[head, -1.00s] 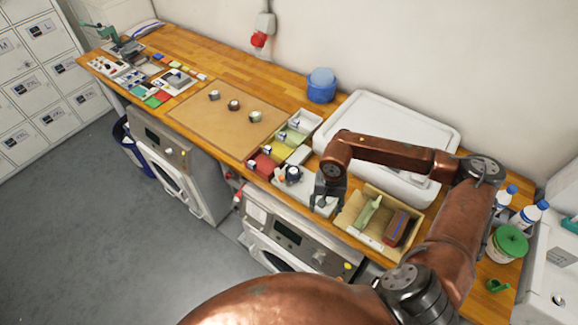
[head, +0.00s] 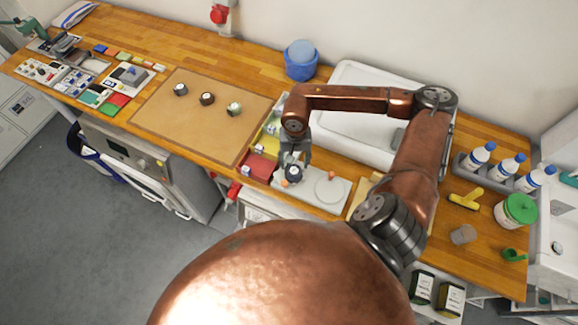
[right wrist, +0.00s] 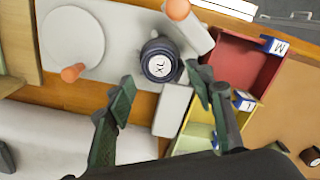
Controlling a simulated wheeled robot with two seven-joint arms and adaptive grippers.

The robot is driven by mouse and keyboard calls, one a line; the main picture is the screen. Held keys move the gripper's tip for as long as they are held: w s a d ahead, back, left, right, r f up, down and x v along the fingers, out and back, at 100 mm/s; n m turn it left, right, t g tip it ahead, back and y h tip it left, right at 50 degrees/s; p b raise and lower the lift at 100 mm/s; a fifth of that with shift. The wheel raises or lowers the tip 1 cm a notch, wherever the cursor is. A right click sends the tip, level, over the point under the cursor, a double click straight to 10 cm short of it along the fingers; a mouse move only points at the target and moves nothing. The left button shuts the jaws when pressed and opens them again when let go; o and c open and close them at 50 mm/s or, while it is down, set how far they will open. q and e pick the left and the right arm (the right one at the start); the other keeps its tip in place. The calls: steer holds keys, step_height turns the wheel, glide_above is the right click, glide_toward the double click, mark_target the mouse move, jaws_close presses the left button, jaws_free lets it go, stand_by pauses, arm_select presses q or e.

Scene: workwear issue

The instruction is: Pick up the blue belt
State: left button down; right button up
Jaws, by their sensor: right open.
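The blue belt looks like a dark blue roll (head: 294,173) with a pale top label. It sits on a grey plate (head: 324,190) at the front of the bench. In the right wrist view the roll (right wrist: 159,62) stands upright and its label reads XL. My right gripper (head: 293,156) is directly over the roll in the head view. In the right wrist view my right gripper (right wrist: 160,76) is open, its fingertips apart on either side of the roll's near edge. I cannot tell whether they touch it. My left gripper is not in view.
A red bin (right wrist: 242,68) and a yellow bin (right wrist: 203,115) stand close beside the roll. Orange knobs (right wrist: 73,73) and a round disc (right wrist: 72,43) are on the plate. Several rolls lie on a brown mat (head: 190,125) further left.

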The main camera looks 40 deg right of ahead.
mark_target(294, 170)
steer(key=shift+s+f+p, duration=0.35)
steer(key=shift+s+f, duration=0.15)
steer(key=shift+f, duration=0.15)
steer(key=shift+w+a+f+p, duration=0.1)
steer(key=shift+w+f+p, duration=0.1)
steer(key=shift+f, duration=0.2)
steer(key=shift+w+f+p, duration=0.1)
steer(key=shift+f+p, duration=0.05)
steer(key=shift+f, duration=0.25)
steer(key=shift+w+f, duration=0.2)
steer(key=shift+f, duration=0.45)
steer(key=shift+w+f, duration=0.15)
steer(key=shift+f, duration=0.45)
steer(key=shift+s+f+p, duration=0.25)
steer(key=shift+p, duration=0.05)
steer(key=shift+w, duration=0.15)
steer(key=shift+c, duration=1)
steer(key=c, duration=0.5)
steer(key=shift+c, duration=0.7)
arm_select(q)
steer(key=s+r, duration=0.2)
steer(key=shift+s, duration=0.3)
arm_select(e)
steer(key=shift+c, duration=0.3)
